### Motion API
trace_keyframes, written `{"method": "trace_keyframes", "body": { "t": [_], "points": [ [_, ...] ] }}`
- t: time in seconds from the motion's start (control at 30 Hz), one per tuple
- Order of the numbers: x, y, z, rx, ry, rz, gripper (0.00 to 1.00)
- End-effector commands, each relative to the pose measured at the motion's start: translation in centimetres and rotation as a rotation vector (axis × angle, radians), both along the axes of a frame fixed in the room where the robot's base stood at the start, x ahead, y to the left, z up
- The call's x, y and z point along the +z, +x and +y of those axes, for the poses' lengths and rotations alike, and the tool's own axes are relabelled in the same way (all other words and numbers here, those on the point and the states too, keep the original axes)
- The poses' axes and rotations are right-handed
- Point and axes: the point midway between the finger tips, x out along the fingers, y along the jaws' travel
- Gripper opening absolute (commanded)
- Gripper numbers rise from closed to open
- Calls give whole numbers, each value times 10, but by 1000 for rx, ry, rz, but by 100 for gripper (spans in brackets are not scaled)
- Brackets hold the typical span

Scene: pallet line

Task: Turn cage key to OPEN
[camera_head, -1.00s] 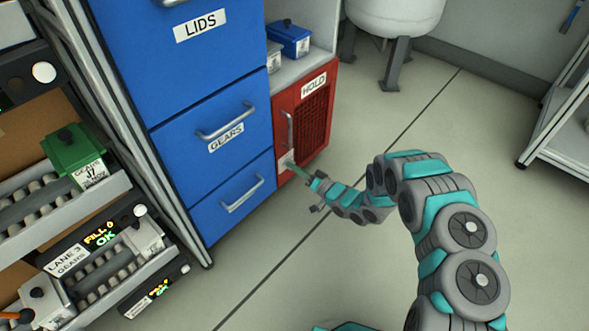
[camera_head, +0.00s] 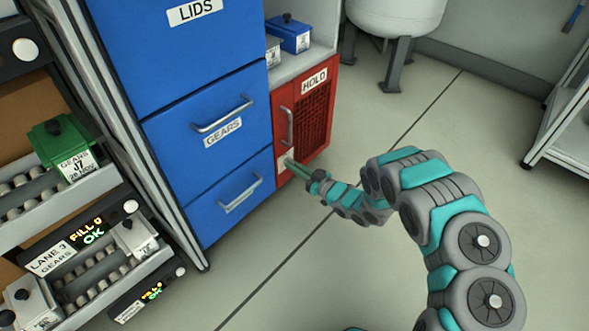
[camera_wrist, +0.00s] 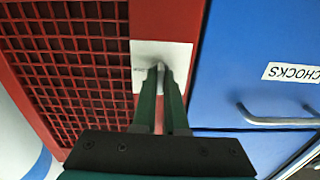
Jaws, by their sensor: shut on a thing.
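The red HOLD cage (camera_head: 317,110) stands at the end of the blue drawers, its mesh door closed. In the wrist view the cage mesh (camera_wrist: 70,60) fills the left side. A pale plate (camera_wrist: 178,52) sits on the cage's red frame beside the mesh. My gripper (camera_head: 290,165) reaches this plate from the front. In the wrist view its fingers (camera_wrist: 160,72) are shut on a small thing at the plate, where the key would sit. The fingers cover most of it, so the key's angle and any OPEN mark cannot be read.
Blue drawers labelled LIDS and GEARS (camera_head: 222,140) stand left of the cage, with protruding handles. The CHOCKS drawer (camera_wrist: 260,110) is close to my gripper. Roller lanes with a green box (camera_head: 62,148) are at far left. The floor to the right is clear up to a white shelf (camera_head: 565,130).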

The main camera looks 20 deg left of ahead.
Motion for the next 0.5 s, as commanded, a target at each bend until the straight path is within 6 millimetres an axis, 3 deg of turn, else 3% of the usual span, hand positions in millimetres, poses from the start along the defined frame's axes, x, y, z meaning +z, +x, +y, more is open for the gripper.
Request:
{"method": "trace_keyframes", "body": {
  "t": [0.5],
  "points": [
    [1, 1, 0, -1, -21, -50, 0]
  ]
}}
